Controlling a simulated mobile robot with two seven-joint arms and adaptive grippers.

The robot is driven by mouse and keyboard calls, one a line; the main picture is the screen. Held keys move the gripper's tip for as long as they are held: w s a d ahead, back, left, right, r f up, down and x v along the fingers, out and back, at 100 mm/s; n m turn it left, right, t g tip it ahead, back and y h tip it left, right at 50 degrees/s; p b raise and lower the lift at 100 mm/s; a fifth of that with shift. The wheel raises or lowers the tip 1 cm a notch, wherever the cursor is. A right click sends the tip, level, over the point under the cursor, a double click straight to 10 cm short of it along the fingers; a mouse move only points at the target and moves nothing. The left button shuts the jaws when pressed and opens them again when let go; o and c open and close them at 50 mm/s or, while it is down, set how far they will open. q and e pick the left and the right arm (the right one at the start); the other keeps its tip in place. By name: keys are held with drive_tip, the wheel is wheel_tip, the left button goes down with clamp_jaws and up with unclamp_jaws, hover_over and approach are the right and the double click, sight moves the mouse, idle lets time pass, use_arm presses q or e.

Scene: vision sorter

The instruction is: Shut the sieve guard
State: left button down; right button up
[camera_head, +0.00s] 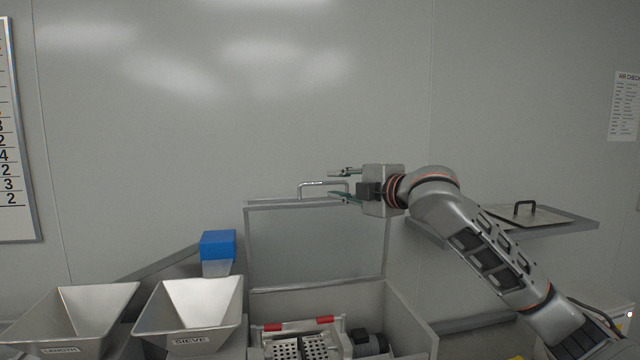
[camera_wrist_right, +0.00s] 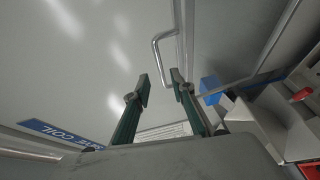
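The sieve guard (camera_head: 318,245) is a clear panel in a grey frame. It stands raised, upright at the back of the open sieve box (camera_head: 410,315). A bar handle (camera_head: 323,184) sits on its top edge and also shows in the right wrist view (camera_wrist_right: 155,45). My right gripper (camera_head: 345,184) is open at the right end of this handle. In the right wrist view its two fingers (camera_wrist_right: 160,88) are apart with nothing held between them, and the handle lies just beyond the tips. Whether they touch the handle, I cannot tell. My left gripper is not in view.
Hoppers marked SIEVE (camera_head: 190,310) and LENGTH (camera_head: 75,315) stand left of the box. A blue block (camera_head: 218,245) is behind them. Perforated plates (camera_head: 300,347) and red parts lie inside the box. A wall shelf (camera_head: 560,228) holds a handled lid (camera_head: 525,215) at right.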

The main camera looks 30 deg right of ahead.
sight(323, 184)
drive_tip(key=w, duration=0.4)
drive_tip(key=w+a+f, duration=0.1)
drive_tip(key=w, duration=0.1)
drive_tip(key=shift+w, duration=0.2)
clamp_jaws()
